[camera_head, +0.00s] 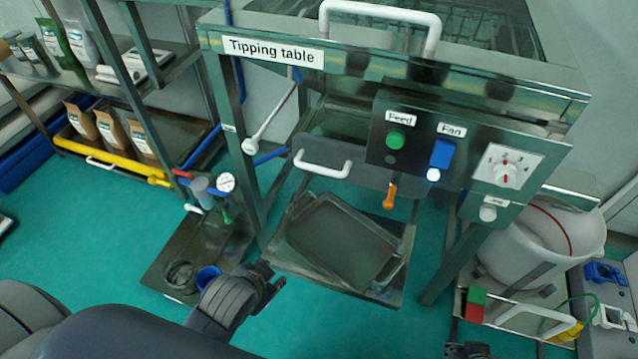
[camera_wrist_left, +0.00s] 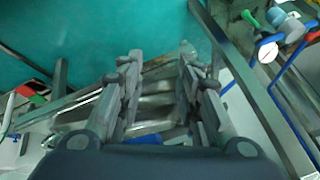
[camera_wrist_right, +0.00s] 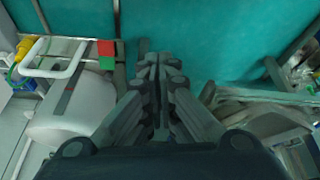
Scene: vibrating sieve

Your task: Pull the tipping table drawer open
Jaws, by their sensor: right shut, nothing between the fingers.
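The steel tipping table (camera_head: 400,75) stands in front of me, with its name label (camera_head: 273,51) at the upper left. A white handle (camera_head: 322,165) sits low on the table's front, above a lower shelf holding a dark tray (camera_head: 340,241). Another white handle (camera_head: 436,27) is on top. I cannot tell surely which part is the drawer. My left gripper (camera_head: 268,284) is open and empty, in front of and left of the lower shelf, apart from both handles. Its spread fingers show in the left wrist view (camera_wrist_left: 158,72). My right gripper (camera_wrist_right: 160,65) is shut and empty; only its edge shows at the head view's bottom.
A control panel with a green Feed button (camera_head: 395,140), blue Fan switch (camera_head: 442,154) and dial (camera_head: 507,167) juts forward. A white bucket (camera_head: 545,240) stands right. A low tray with a blue cup (camera_head: 208,278) lies left on the floor. Shelves with bags (camera_head: 110,130) stand far left.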

